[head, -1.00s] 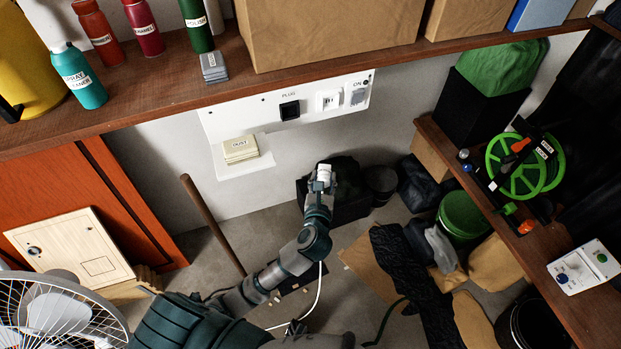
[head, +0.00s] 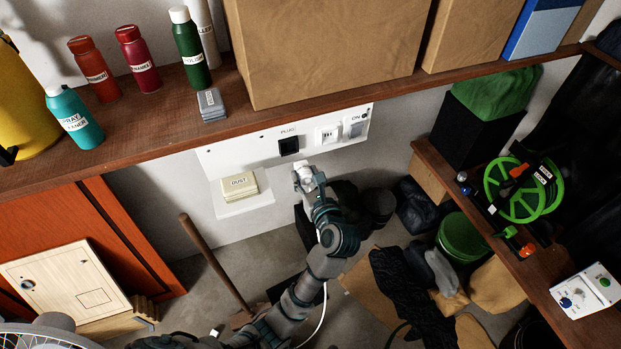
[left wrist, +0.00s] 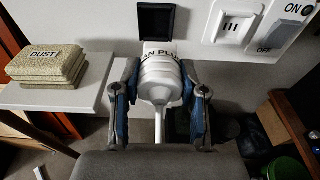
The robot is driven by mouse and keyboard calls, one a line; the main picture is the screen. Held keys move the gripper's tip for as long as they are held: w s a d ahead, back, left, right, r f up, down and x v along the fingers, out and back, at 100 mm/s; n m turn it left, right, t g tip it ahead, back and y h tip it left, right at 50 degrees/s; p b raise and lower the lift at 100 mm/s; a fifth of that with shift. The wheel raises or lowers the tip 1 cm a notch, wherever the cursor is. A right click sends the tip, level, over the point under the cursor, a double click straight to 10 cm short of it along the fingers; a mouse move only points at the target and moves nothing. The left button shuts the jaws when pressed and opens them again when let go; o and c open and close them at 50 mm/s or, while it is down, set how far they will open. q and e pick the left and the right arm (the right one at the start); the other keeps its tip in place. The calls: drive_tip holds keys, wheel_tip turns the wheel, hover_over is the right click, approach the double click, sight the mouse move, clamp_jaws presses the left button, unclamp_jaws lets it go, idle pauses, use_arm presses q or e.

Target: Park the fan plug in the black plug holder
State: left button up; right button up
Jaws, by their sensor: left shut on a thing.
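The white fan plug (head: 303,172), with its cord hanging down, is in my left gripper (head: 311,186). In the left wrist view the plug (left wrist: 160,80) sits between the two blue-sided fingers, its partly visible lettering at the far end. The black plug holder (head: 289,145) is a square on the white wall panel, under the word PLUG. In the left wrist view the holder (left wrist: 157,22) lies straight beyond the plug's far end. The plug is just below and in front of it; whether they touch is unclear. My right gripper is not in view.
A white socket (head: 328,133) and a switch (head: 355,129) are right of the holder. A small ledge with dust sponges (head: 239,186) is on the left. The wooden shelf (head: 150,118) with bottles and boxes overhangs above. A brown pole (head: 213,262) leans below left.

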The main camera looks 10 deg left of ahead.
sight(298, 164)
use_arm(q)
drive_tip(key=w+a, duration=0.2)
drive_tip(key=a, duration=0.1)
drive_tip(key=shift+w+a, duration=0.25)
drive_tip(key=shift+w, duration=0.15)
drive_tip(key=shift+w+a, duration=0.15)
drive_tip(key=shift+w, duration=0.55)
drive_tip(key=shift+d, duration=0.55)
drive_tip(key=shift+s+a, duration=0.1)
drive_tip(key=shift+a, duration=0.75)
drive_tip(key=shift+d, duration=0.55)
drive_tip(key=shift+a, duration=0.15)
drive_tip(key=shift+a, duration=0.25)
drive_tip(key=shift+d, duration=0.1)
